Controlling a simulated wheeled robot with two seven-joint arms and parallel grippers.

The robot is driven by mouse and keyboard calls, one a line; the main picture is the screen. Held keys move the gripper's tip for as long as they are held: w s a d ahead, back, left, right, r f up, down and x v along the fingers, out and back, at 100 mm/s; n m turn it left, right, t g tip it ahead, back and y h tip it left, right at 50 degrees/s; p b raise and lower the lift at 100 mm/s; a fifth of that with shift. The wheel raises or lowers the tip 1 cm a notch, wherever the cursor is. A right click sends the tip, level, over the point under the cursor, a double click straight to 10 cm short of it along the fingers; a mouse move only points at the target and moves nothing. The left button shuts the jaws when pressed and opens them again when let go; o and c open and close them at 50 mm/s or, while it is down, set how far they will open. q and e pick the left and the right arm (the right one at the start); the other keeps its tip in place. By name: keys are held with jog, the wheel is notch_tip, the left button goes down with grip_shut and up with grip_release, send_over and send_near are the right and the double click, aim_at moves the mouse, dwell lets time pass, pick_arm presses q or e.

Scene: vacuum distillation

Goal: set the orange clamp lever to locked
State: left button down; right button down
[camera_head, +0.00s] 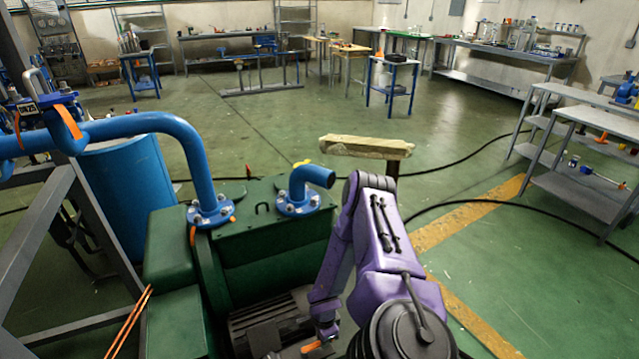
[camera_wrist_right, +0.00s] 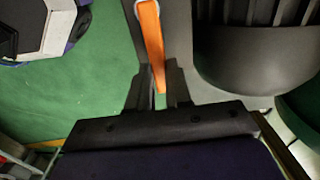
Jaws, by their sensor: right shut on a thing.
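The orange lever (camera_wrist_right: 150,32) is a flat, narrow bar in the right wrist view, running from the top edge down between the fingers. My right gripper (camera_wrist_right: 159,82) is shut on its lower end, with one dark finger on each side. In the head view, a small orange piece (camera_head: 312,346) shows low in the picture, beside my right gripper (camera_head: 326,330) at the end of the purple arm. The lever's pivot and the clamp it belongs to are out of the wrist picture, so its setting cannot be told. My left gripper is not in view.
A dark ribbed motor (camera_head: 272,322) stands beside the gripper, below the green pump housing (camera_head: 275,240). Its rounded dark casing (camera_wrist_right: 252,65) is close right of the fingers. A blue pipe (camera_head: 190,140) and short elbow (camera_head: 312,180) rise above. Green floor (camera_head: 480,270) is open to the right.

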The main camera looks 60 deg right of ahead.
jog(key=c, duration=1)
grip_release()
jog(key=shift+c, duration=0.2)
notch_tip(320, 180, up, 11)
jog(key=p, duration=0.5)
jog(key=shift+f, duration=0.2)
